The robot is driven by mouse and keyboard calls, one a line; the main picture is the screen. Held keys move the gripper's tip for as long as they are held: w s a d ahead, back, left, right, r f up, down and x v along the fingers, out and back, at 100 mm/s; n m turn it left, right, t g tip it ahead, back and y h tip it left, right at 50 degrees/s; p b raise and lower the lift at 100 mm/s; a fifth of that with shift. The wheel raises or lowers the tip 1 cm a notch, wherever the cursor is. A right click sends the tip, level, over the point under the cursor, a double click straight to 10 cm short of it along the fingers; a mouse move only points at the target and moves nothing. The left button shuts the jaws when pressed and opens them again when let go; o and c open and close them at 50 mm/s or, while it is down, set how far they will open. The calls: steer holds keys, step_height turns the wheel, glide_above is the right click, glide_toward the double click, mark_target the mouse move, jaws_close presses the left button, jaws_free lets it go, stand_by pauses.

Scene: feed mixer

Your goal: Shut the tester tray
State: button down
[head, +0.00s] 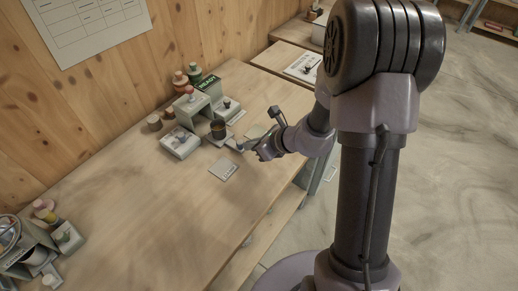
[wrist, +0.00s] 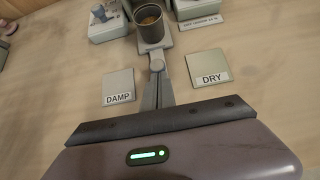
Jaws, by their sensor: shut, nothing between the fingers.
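The tester (head: 196,106) is a grey stepped unit on the bench. Its tray (head: 225,139) sticks out of the front toward my arm and carries a dark cup (head: 218,128). In the wrist view the tray (wrist: 158,49) runs down from under the cup (wrist: 149,24), which holds something brownish. My gripper (wrist: 157,66) is shut and empty, with its fingertips at the tray's near end. I cannot tell whether they touch it. In the head view my gripper (head: 245,147) is low over the bench in front of the tray.
A DAMP plate (wrist: 118,85) lies left of my fingers and a DRY plate (wrist: 208,66) lies right. A grey box (head: 180,143) stands beside the tester. Small pots and a grey device (head: 30,262) stand at the far left. The bench middle (head: 150,205) is clear.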

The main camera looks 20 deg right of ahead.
mark_target(224, 129)
steer(key=shift+w+a, duration=0.1)
steer(key=w+a, duration=0.2)
steer(key=w, duration=0.1)
steer(key=w+a, duration=0.4)
steer(key=w, duration=0.1)
steer(key=shift+w+a, duration=0.15)
steer(key=shift+w, duration=0.2)
steer(key=shift+r, duration=0.1)
